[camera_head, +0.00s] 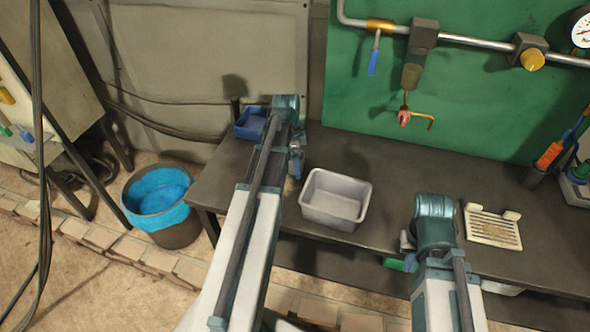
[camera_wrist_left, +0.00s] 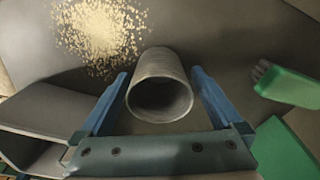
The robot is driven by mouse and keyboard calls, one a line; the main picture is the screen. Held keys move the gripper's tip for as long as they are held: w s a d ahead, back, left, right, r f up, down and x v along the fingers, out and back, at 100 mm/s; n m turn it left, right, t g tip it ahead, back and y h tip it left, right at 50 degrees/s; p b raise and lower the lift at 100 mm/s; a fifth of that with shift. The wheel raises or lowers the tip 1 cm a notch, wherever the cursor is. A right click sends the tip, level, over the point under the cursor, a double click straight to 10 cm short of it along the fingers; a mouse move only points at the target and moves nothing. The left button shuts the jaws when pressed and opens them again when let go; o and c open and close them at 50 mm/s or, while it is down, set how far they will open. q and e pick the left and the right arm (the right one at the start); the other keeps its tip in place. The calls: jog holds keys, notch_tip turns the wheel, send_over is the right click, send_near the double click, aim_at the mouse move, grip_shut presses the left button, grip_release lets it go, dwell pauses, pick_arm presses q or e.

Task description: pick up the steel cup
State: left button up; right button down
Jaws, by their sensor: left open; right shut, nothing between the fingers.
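The steel cup (camera_wrist_left: 160,68) is a grey cylinder in the left wrist view, its round open mouth facing the camera. My left gripper (camera_wrist_left: 160,76) is open, with one blue finger on each side of the cup. Narrow gaps seem to show, but I cannot tell whether either finger touches it. In the head view my left arm reaches over the bench, and the cup is not visible there. My right gripper (camera_head: 407,252) is at the bench's front edge, mostly hidden by its own wrist, shut and empty.
A grey bin (camera_head: 335,203) and a blue tray (camera_head: 250,122) stand on the dark bench (camera_head: 385,160). A slotted plate (camera_head: 493,228) lies at right. Pale grains (camera_wrist_left: 100,32) and a green object (camera_wrist_left: 290,87) lie near the cup. A blue-lined bucket (camera_head: 158,205) stands on the floor.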

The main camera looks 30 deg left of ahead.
pick_arm(q)
jog(key=shift+f, duration=0.1)
jog(key=c, duration=1.4)
notch_tip(320, 180, up, 9)
jog(key=p, duration=0.8)
jog(key=shift+f+p, duration=0.2)
jog(key=shift+p, duration=0.2)
